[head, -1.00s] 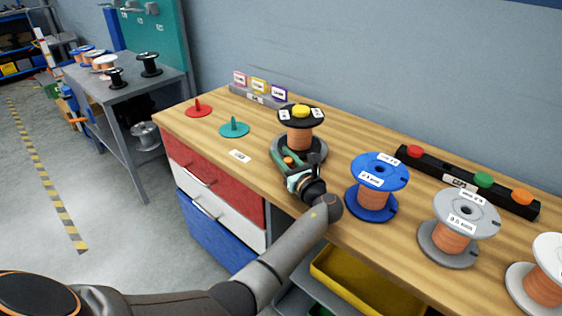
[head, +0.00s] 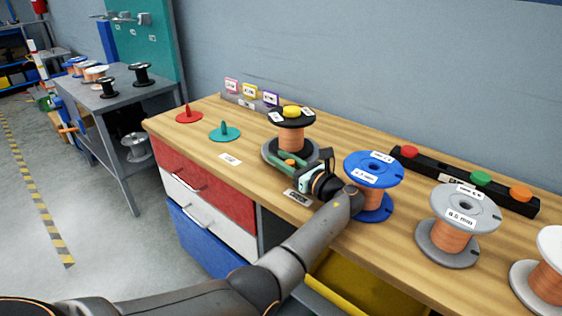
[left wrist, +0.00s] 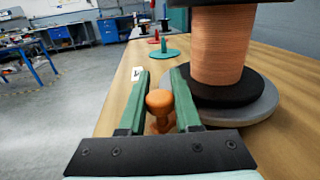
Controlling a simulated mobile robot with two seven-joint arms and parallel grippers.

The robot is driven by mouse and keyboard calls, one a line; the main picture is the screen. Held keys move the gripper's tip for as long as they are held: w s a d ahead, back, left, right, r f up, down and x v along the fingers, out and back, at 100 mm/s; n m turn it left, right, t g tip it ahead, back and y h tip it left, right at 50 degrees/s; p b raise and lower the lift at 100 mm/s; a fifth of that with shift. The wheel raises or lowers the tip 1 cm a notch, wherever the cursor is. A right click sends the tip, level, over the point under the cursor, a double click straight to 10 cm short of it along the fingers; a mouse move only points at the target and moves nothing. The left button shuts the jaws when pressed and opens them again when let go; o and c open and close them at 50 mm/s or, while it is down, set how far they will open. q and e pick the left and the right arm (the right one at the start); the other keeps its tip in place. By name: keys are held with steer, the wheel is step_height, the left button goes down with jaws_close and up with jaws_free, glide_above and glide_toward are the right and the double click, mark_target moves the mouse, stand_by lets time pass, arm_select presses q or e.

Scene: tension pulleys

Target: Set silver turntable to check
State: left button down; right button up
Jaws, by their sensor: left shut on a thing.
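The silver turntable (head: 266,156) is a grey disc on the wooden bench, and its rim shows in the left wrist view (left wrist: 255,112). A black-flanged copper spool (head: 291,137) with a yellow top stands upright on it. An orange knob (left wrist: 160,103) sits at the turntable's near edge. My left gripper (head: 289,161), with green fingers, is shut on the knob. A CHECK label (head: 297,197) lies on the bench just in front of the gripper. Another label (head: 230,159), too small to read, lies further left. My right gripper is not in view.
A blue spool (head: 372,170) stands close to the right of my left wrist, with a grey spool (head: 458,215) beyond. Red (head: 189,115) and teal (head: 224,132) spindle discs are on the left. A black rack (head: 455,180) with coloured caps lies behind.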

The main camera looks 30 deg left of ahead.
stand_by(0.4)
arm_select(q)
steer(key=c, duration=0.6)
jaws_free()
steer(key=shift+c, duration=0.2)
